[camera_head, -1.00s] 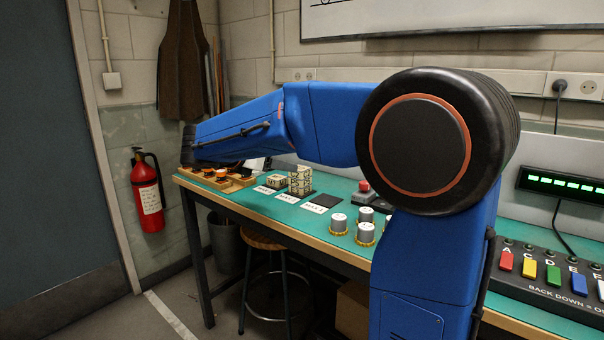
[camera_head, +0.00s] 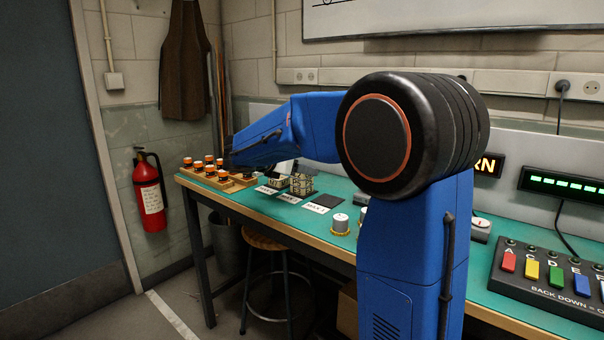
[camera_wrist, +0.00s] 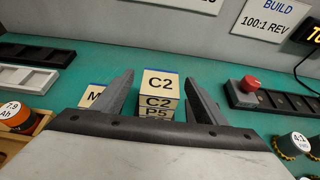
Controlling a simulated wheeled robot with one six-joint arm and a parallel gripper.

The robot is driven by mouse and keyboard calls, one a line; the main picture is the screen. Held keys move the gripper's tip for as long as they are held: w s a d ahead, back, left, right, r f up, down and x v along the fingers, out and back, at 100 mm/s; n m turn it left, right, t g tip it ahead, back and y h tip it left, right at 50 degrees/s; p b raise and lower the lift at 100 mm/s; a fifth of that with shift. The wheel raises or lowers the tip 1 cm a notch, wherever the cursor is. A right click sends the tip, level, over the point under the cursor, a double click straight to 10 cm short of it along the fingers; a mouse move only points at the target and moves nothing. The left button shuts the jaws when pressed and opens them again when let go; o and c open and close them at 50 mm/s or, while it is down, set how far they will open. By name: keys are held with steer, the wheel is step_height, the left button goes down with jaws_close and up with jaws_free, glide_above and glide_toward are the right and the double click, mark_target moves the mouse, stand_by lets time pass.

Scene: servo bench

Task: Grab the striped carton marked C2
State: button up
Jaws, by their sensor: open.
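The carton marked C2 (camera_wrist: 159,86) is in the middle of the wrist view, with C2 on its top and front faces. It sits on top of a stack, above a carton marked P5 (camera_wrist: 156,113). My gripper (camera_wrist: 159,74) is open, one finger on each side of the C2 carton in the picture; I cannot tell whether either touches it. Another carton (camera_wrist: 91,95) with a partly hidden M stands left of the left finger. In the head view the stack (camera_head: 302,184) stands on the green bench, and my gripper is not clearly visible there.
A red button (camera_wrist: 250,82) and dark tray are at right in the wrist view.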

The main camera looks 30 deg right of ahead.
steer(key=shift+w+d+f, duration=0.2)
steer(key=shift+d+f, duration=0.1)
steer(key=shift+d, duration=0.35)
steer(key=c, duration=1.1)
steer(key=shift+c, duration=0.2)
steer(key=shift+r, duration=0.1)
